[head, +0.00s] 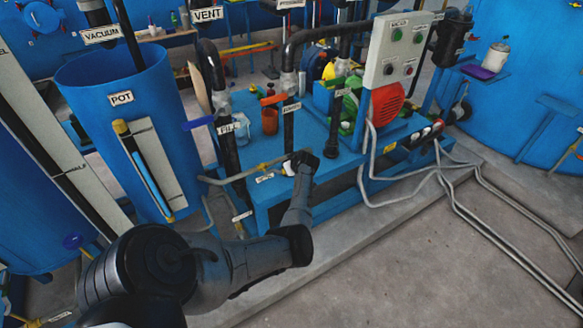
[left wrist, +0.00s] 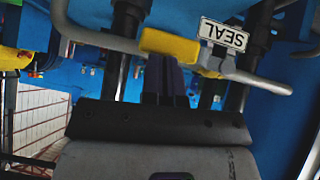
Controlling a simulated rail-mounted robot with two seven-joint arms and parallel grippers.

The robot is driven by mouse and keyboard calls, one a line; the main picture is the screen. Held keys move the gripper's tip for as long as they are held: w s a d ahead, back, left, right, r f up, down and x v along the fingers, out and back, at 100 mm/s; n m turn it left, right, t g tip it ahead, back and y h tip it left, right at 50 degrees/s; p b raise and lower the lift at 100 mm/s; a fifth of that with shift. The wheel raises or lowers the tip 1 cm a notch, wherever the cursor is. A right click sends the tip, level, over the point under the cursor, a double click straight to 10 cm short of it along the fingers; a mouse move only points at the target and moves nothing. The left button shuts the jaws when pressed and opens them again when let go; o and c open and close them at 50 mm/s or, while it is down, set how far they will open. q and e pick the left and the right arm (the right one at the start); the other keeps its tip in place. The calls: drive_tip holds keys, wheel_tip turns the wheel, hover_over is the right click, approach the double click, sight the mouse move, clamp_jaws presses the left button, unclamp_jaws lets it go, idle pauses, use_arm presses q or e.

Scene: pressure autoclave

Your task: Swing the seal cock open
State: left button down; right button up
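The seal cock shows in the left wrist view as a yellow lever (left wrist: 170,45) beside an upside-down SEAL label (left wrist: 223,36), on a grey pipe. In the head view the small SEAL label (head: 265,177) and the yellow lever (head: 267,165) are at the front left of the blue skid. My left gripper (left wrist: 165,60) has its two dark fingers side by side, shut, with the tips at the lever's lower edge. I cannot tell whether they touch it, and nothing shows between them. In the head view my left gripper (head: 288,168) is beside the cock, partly hidden by its wrist. My right gripper is not in view.
Vertical pipes, including the FILL pipe (head: 229,145), rise close behind the cock. A blue POT tank (head: 125,105) stands left. A control panel (head: 397,50) and red motor guard (head: 387,102) are to the right. The concrete floor (head: 430,255) in front is clear apart from grey conduits.

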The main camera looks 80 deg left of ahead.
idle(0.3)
use_arm(q)
drive_tip(key=a+r+p+v, duration=0.2)
drive_tip(key=p+v, duration=0.3)
drive_tip(key=v, duration=0.7)
drive_tip(key=shift+w+d+r, duration=0.2)
drive_tip(key=shift+d+r, duration=0.05)
drive_tip(key=shift+d, duration=0.05)
